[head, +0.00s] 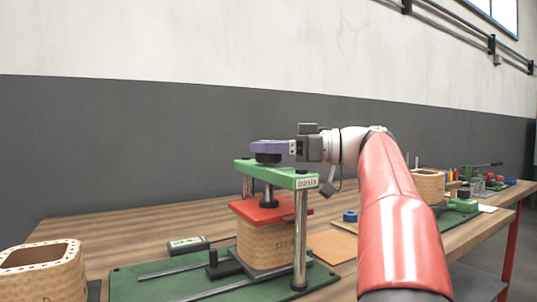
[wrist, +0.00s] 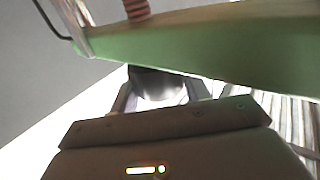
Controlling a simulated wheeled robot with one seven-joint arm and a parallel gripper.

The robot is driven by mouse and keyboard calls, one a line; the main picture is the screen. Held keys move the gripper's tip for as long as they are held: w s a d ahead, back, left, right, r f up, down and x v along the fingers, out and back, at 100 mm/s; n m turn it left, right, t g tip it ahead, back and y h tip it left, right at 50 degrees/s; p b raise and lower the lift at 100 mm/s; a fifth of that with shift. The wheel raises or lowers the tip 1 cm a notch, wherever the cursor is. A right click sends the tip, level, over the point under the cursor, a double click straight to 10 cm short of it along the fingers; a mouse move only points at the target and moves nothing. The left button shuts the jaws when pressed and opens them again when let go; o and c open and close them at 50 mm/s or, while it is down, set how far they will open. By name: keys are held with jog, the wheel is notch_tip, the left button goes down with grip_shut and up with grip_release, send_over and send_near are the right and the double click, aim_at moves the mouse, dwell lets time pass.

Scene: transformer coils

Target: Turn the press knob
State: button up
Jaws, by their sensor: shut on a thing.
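The press has a green top plate (head: 272,172) on metal posts (head: 300,235), with a red pressing plate (head: 262,212) below it on a tan coil (head: 262,243). The black press knob (head: 268,158) sits on top of the green plate. My gripper (head: 264,147) reaches in from the right and is shut on the knob, its purplish fingers level above the plate. In the wrist view the dark knob (wrist: 155,84) lies between my two fingers, and the green plate (wrist: 215,42) runs close beside them. The fingers hide the knob's upper part in the head view.
The press stands on a green base (head: 150,283) on the wooden table (head: 120,225). Another coil (head: 45,272) is at the front left. A grey wall (head: 120,140) stands behind.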

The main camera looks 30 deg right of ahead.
jog(key=shift+f+m+t+h+b, duration=0.2)
jog(key=shift+m+t+h+b, duration=0.3)
jog(key=shift+t+b, duration=0.1)
jog(key=shift+r, duration=0.15)
jog(key=o, duration=1)
jog(key=shift+v, duration=3.9)
